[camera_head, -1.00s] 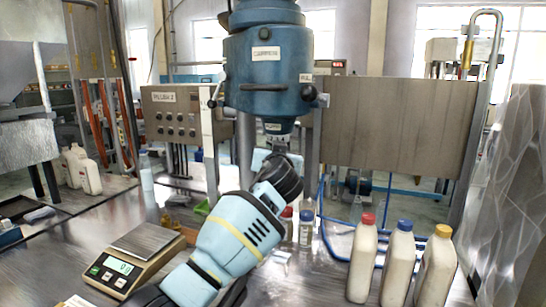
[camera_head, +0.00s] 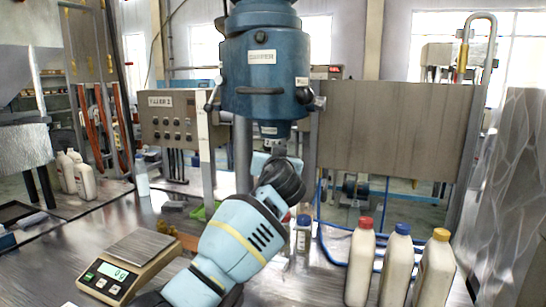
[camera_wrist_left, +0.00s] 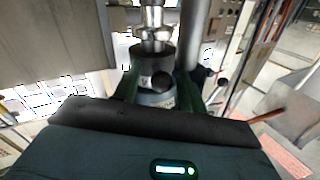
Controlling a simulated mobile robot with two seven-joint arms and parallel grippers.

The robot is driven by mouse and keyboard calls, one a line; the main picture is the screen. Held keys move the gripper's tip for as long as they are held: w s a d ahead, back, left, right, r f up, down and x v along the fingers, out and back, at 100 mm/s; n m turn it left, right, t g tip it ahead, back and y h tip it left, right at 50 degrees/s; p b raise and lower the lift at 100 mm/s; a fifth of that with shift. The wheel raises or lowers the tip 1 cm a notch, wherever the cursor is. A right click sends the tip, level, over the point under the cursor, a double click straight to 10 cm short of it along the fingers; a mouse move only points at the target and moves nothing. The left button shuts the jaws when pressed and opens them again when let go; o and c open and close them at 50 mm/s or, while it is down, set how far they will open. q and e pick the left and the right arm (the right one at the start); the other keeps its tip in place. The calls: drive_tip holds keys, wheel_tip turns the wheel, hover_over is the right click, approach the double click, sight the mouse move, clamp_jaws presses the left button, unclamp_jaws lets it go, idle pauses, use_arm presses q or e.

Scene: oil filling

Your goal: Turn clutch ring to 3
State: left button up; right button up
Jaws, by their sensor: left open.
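The blue capper head (camera_head: 262,75) hangs upright in the middle of the head view. A small grey clutch ring (camera_head: 271,144) with dark markings sits at its lower end; I cannot read its setting for certain. My left gripper (camera_head: 266,161) is just below the ring, partly hidden by my own wrist. In the left wrist view, my left gripper (camera_wrist_left: 157,88) is open, with one dark green finger on each side of a grey cylindrical collar (camera_wrist_left: 155,58) below a metal shaft. I cannot tell whether the fingers touch it. My right gripper is not in view.
Three white bottles with red, blue and yellow caps (camera_head: 398,265) stand at the front right. A scale (camera_head: 130,262) is at the front left. A small blue-capped bottle (camera_head: 303,232) stands behind my arm. A control box (camera_head: 175,119) and a steel panel (camera_head: 395,128) flank the head.

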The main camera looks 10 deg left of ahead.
use_arm(q)
drive_tip(key=v, duration=0.7)
drive_tip(key=shift+s, duration=0.4)
drive_tip(key=shift+d, duration=0.1)
